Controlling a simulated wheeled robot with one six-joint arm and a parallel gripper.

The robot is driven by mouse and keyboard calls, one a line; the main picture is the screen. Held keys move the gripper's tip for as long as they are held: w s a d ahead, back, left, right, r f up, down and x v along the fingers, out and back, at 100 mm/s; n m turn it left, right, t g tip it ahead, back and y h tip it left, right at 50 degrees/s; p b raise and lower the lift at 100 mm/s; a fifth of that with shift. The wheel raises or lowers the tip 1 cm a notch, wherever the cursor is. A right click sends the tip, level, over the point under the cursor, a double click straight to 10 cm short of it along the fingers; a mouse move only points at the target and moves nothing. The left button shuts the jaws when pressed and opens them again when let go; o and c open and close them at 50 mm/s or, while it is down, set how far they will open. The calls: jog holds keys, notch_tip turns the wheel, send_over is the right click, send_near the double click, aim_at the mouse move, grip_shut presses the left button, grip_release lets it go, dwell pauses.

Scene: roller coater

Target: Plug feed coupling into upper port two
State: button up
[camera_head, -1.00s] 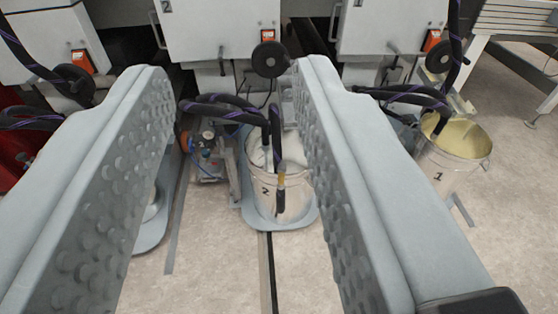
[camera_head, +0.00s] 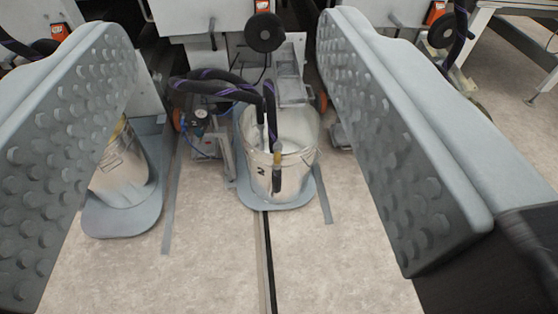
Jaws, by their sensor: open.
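My gripper (camera_head: 225,150) is open, with one large grey studded finger on each side of the view and nothing between them but the scene beyond. A bucket marked 2 (camera_head: 298,163) stands on the floor ahead, seen between the fingers. Black hoses with purple stripes (camera_head: 225,84) run over to this bucket. A hose end with a yellowish band (camera_head: 277,172) hangs at the bucket's front side, apart from my fingers. I cannot tell whether this is the feed coupling. Upper port two cannot be made out.
The bucket stands on a grey floor plate (camera_head: 293,196). A second bucket (camera_head: 121,180) on its own plate is partly behind the left finger. White machine housings with a black round knob (camera_head: 265,32) stand behind. A dark floor rail (camera_head: 268,262) runs toward me; the nearby floor is clear.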

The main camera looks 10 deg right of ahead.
jog(key=w+d+f+g, duration=0.1)
jog(key=w+f, duration=0.4)
jog(key=w, duration=0.3)
jog(key=w+d+f, duration=0.1)
jog(key=w+f, duration=0.5)
jog(key=w, duration=0.1)
jog(key=g, duration=0.3)
send_over(278, 167)
jog(key=s, duration=1.5)
notch_tip(278, 167, down, 50)
jog(key=x, duration=1.1)
jog(key=shift+w+a, duration=0.3)
jog(key=shift+w, duration=0.1)
jog(key=shift+d+x, duration=0.2)
jog(key=shift+x, duration=2.45)
jog(key=shift+s+f, duration=0.1)
grip_shut()
